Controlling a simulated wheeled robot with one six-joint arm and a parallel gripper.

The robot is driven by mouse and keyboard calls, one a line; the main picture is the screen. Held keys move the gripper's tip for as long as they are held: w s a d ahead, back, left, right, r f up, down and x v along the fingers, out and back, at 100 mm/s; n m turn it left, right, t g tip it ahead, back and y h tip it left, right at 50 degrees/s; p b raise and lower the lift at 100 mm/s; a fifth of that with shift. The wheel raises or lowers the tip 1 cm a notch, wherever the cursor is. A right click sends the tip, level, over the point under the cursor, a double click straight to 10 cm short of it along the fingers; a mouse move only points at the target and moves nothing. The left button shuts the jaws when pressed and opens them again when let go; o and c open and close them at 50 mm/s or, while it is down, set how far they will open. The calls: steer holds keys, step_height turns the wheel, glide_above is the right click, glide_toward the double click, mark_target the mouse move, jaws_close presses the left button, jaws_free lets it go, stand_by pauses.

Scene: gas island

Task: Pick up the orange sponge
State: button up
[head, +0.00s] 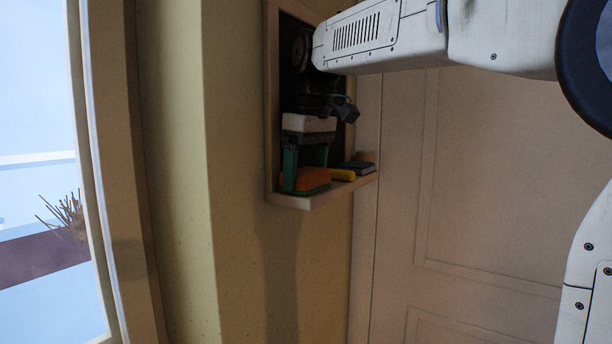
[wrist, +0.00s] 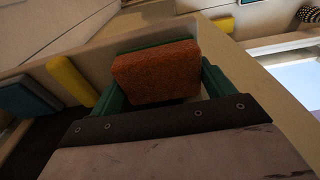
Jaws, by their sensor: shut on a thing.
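The orange sponge (head: 306,178) is a small block with a green layer on one side, at the front left of a small wall shelf in the head view. In the wrist view the sponge (wrist: 157,73) shows its rough orange face, with a green edge above it. My gripper (head: 305,160) has green fingers and a white body above the sponge. In the wrist view my gripper (wrist: 160,84) has one green finger on each side of the sponge and is shut on it. I cannot tell whether the sponge still touches the shelf.
The shelf (head: 322,195) is a wooden niche with a side frame. A yellow item (head: 343,175) and a blue-green sponge-like block (head: 356,167) lie to the right; the wrist view shows the yellow item (wrist: 72,80) and blue block (wrist: 30,97). A window (head: 40,130) is at left.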

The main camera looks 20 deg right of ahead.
mark_target(308, 170)
steer(key=shift+r, duration=0.55)
steer(key=shift+s+d+r, duration=0.1)
steer(key=shift+s+r, duration=0.15)
steer(key=shift+r, duration=0.35)
steer(key=shift+s+d+r, duration=0.1)
steer(key=shift+s+r, duration=0.1)
steer(key=shift+r, duration=0.4)
steer(key=s+d+r, duration=0.1)
steer(key=s+d, duration=0.3)
steer(key=s, duration=1)
steer(key=shift+s+r, duration=0.15)
steer(key=shift+s, duration=0.1)
steer(key=shift+o, duration=0.3)
